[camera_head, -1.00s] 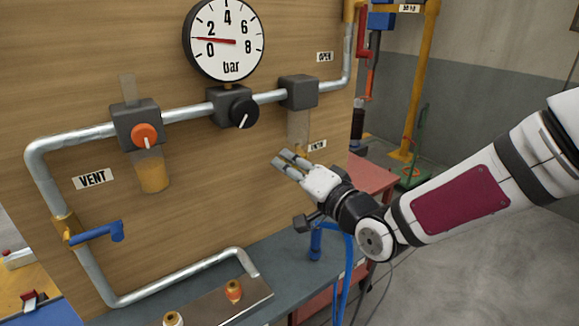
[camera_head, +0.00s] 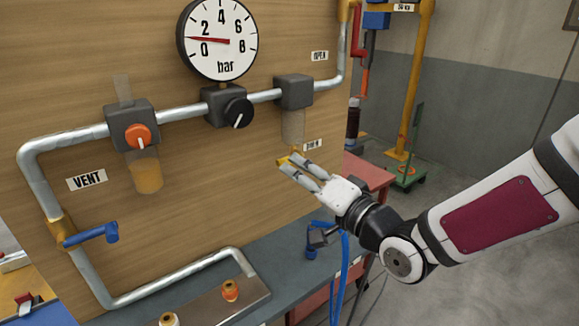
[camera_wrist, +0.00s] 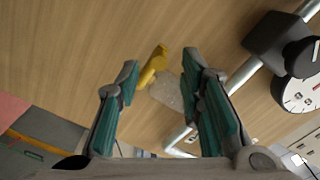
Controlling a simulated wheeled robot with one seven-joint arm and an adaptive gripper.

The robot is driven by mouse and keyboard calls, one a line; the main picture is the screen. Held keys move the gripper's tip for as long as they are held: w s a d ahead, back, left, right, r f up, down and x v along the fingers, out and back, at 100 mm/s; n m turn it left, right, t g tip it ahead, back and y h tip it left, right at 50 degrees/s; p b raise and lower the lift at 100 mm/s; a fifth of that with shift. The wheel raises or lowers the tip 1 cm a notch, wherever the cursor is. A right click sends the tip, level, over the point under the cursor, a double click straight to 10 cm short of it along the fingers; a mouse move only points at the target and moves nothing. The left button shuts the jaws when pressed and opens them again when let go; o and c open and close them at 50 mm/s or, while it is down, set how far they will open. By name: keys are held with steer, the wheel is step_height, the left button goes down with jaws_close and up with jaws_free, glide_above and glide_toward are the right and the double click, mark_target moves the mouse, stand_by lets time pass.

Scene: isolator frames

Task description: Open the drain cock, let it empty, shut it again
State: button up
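The yellow drain cock (camera_head: 287,159) hangs under a clear bowl (camera_head: 293,127) below the right-hand grey block (camera_head: 293,92) on the wooden panel. My gripper (camera_head: 285,163) is at the cock and its fingers partly hide it in the head view. In the wrist view the yellow cock (camera_wrist: 154,66) shows between the tips of my gripper (camera_wrist: 160,64), with the clear bowl (camera_wrist: 167,93) beside it. My fingers are apart, with gaps to the cock in that view. Contact cannot be told. No coloured liquid shows in this bowl.
An amber-filled bowl (camera_head: 147,178) hangs under the left block with the orange knob (camera_head: 138,137). A black knob (camera_head: 238,113) sits under the gauge (camera_head: 217,40), which reads about 1.5 bar. A blue lever (camera_head: 92,235) is lower left. Pipes run close to the panel.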

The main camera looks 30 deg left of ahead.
steer(key=v, duration=0.7)
stand_by(0.3)
